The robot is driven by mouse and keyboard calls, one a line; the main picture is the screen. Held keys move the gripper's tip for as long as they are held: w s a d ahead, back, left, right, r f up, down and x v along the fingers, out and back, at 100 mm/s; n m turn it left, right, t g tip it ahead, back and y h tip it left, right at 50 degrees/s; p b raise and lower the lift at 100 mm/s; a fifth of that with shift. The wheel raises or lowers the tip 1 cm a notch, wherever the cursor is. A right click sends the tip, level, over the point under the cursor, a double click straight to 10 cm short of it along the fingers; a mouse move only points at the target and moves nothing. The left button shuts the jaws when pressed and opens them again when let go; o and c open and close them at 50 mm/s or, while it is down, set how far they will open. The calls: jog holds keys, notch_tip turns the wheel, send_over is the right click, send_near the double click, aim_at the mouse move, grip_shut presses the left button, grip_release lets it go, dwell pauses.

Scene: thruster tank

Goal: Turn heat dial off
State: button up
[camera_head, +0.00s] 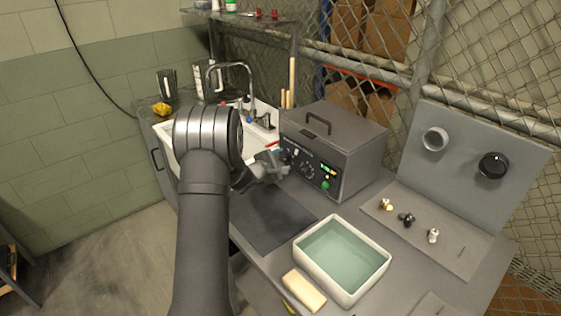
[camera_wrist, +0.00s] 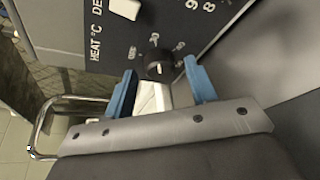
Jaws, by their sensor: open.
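The heat dial (camera_wrist: 157,66) is a small black knob with a white pointer mark, on a black panel lettered "HEAT °C" in the wrist view. Small numerals ring it; the exact setting is too blurred to read. My gripper (camera_wrist: 160,72) is open, its two blue fingers either side of the dial, with gaps visible. I cannot tell whether either finger touches it. In the head view the grey tank unit (camera_head: 338,142) stands on the bench with its control panel facing my gripper (camera_head: 274,166), which is close to the panel's left part.
A white basin of greenish liquid (camera_head: 299,262) and a cream block (camera_head: 303,290) sit at the front. A grey board with two round fittings (camera_head: 495,140) stands to the right, small parts before it. The sink and faucet (camera_head: 235,68) are behind my arm. A dark mat (camera_head: 275,222) lies clear.

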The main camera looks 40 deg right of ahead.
jog(key=c, duration=1)
jog(key=n, duration=0.1)
jog(key=n+g, duration=0.2)
jog(key=n, duration=0.1)
jog(key=shift+w+r+y, duration=0.1)
jog(key=shift+w+y, duration=0.15)
jog(key=shift+y, duration=0.15)
jog(key=n+g, duration=0.3)
jog(key=n, duration=0.1)
jog(key=shift+w, duration=0.15)
jog(key=shift+n, duration=0.3)
jog(key=o, duration=1)
